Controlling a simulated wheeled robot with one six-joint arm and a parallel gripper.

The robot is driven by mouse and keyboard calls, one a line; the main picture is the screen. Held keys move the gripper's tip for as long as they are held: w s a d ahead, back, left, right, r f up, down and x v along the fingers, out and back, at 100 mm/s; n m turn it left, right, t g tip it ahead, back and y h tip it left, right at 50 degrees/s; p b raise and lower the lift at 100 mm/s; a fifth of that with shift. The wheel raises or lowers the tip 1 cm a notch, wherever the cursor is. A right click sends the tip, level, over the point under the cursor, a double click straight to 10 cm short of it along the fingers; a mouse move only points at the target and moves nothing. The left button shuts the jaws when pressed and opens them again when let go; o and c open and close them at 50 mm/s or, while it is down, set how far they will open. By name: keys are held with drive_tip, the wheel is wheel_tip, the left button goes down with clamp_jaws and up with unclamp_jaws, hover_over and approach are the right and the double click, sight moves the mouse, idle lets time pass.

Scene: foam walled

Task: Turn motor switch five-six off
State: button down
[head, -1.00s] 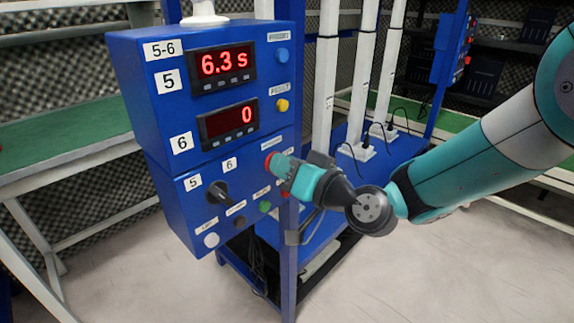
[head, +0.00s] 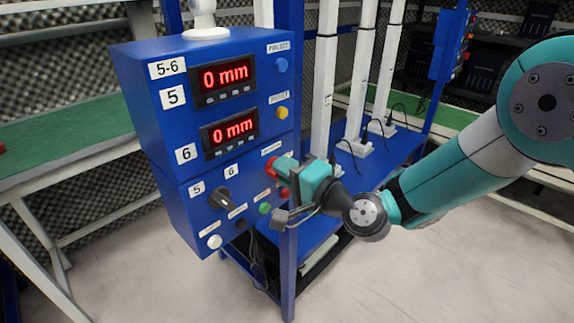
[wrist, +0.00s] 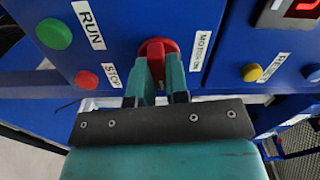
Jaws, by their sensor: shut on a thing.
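The blue control box (head: 190,150) labelled 5-6 stands left of centre in the head view. Its red motor switch (wrist: 157,47) shows in the wrist view beside a label that reads MOTOR ON. My gripper (wrist: 160,70) is shut on the switch's raised red handle, one finger on each side. In the head view my gripper (head: 285,168) reaches the box from the right and hides most of the switch.
A green RUN button (wrist: 54,33) and a red STOP button (wrist: 87,79) sit near the switch in the wrist view. A black selector knob (head: 221,199) is at the lower left of the box. White columns (head: 325,90) stand behind my arm.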

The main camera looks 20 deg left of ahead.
drive_tip(key=shift+s+a+r+m+p, duration=0.1)
drive_tip(key=shift+m+p, duration=0.25)
drive_tip(key=shift+m, duration=0.45)
drive_tip(key=c, duration=1.2)
unclamp_jaws()
drive_tip(key=shift+o, duration=0.4)
drive_tip(key=b+v, duration=1.2)
drive_tip(key=v, duration=0.5)
drive_tip(key=shift+d, duration=0.25)
